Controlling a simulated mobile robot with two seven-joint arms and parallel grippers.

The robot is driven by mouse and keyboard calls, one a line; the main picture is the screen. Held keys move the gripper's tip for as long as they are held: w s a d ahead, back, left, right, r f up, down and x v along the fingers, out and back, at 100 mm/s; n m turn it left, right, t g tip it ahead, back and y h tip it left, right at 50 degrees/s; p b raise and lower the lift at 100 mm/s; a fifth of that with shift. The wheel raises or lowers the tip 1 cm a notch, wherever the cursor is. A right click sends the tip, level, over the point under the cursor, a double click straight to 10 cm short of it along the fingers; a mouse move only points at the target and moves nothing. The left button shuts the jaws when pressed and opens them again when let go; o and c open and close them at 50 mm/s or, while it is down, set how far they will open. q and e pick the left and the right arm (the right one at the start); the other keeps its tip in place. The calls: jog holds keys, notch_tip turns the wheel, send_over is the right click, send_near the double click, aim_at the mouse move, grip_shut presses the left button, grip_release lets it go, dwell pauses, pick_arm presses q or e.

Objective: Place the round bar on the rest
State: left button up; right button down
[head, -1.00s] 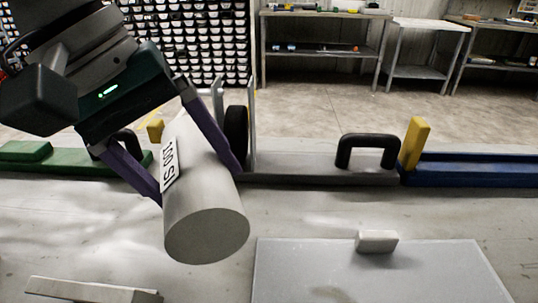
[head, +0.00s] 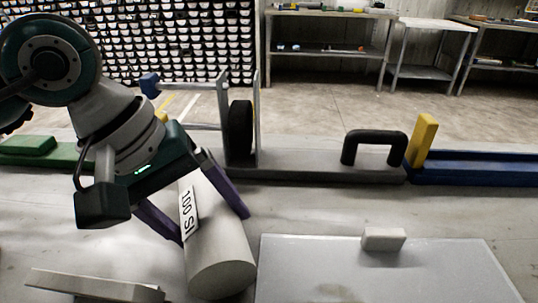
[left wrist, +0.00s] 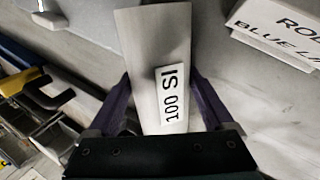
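The round bar is a thick pale grey cylinder (head: 218,240) with a white "100 SI" label, lying lengthwise toward me in the head view. It also fills the middle of the left wrist view (left wrist: 146,70). My left gripper (head: 215,226) has one purple finger against each side of the bar and is shut on it. In the left wrist view the fingers (left wrist: 160,105) flank the bar closely. I cannot tell whether the bar touches the surface below. No part is clearly marked as the rest. My right gripper is not in view.
A grey plate (head: 350,285) with a small pale block (head: 384,239) lies right of the bar. A low pale wedge (head: 95,284) is at lower left. Behind are a rail with a black handle (head: 375,146), a yellow post (head: 422,140) and a black wheel (head: 240,130).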

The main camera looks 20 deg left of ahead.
pick_arm(q)
jog(key=shift+o, duration=1.1)
jog(key=shift+r, duration=0.1)
